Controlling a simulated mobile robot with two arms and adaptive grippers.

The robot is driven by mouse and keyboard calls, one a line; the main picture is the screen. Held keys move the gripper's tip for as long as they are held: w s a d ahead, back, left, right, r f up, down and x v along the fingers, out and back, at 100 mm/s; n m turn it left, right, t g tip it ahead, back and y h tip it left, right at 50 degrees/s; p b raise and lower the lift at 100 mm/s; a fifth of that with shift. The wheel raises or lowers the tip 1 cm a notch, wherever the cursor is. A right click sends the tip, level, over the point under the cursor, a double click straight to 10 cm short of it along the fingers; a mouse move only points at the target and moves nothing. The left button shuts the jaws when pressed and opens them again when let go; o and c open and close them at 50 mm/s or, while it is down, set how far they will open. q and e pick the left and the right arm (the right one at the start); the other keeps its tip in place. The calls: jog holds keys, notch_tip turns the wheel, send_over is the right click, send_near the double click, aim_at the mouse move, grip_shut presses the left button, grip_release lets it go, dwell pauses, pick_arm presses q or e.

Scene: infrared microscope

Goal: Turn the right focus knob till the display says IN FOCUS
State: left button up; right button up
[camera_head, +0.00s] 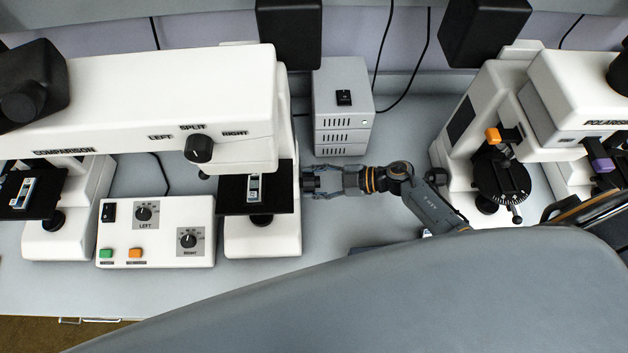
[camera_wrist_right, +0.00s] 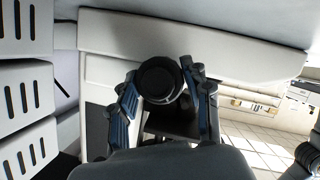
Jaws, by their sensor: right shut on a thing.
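The comparison microscope (camera_head: 190,85) is white, with a long bridge and two stands. My right gripper (camera_head: 307,183) reaches in from the right to the right side of its right-hand stand (camera_head: 262,237). In the right wrist view, the round black right focus knob (camera_wrist_right: 160,80) sits between the two fingers of my right gripper (camera_wrist_right: 160,74), which is shut on it. In the head view the knob is hidden by the gripper and stand. No display showing focus text is visible. My left gripper is not in view.
A control box (camera_head: 156,230) with dials and coloured buttons stands between the two stands. A grey vented box (camera_head: 342,105) is behind my right arm. A polarising microscope (camera_head: 560,95) stands at the right. A large grey surface covers the lower right of the head view.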

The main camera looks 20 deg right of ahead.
jog(key=shift+s+f+n+t+b, duration=0.1)
jog(key=shift+f+n+t+b, duration=0.15)
jog(key=shift+n+t+b, duration=0.7)
jog(key=shift+r+n+t+b, duration=0.1)
jog(key=shift+n+t+b, duration=0.15)
jog(key=shift+n+b, duration=0.8)
jog(key=shift+r, duration=0.1)
jog(key=o, duration=1.1)
jog(key=shift+o, duration=0.2)
jog(key=v, duration=1.2)
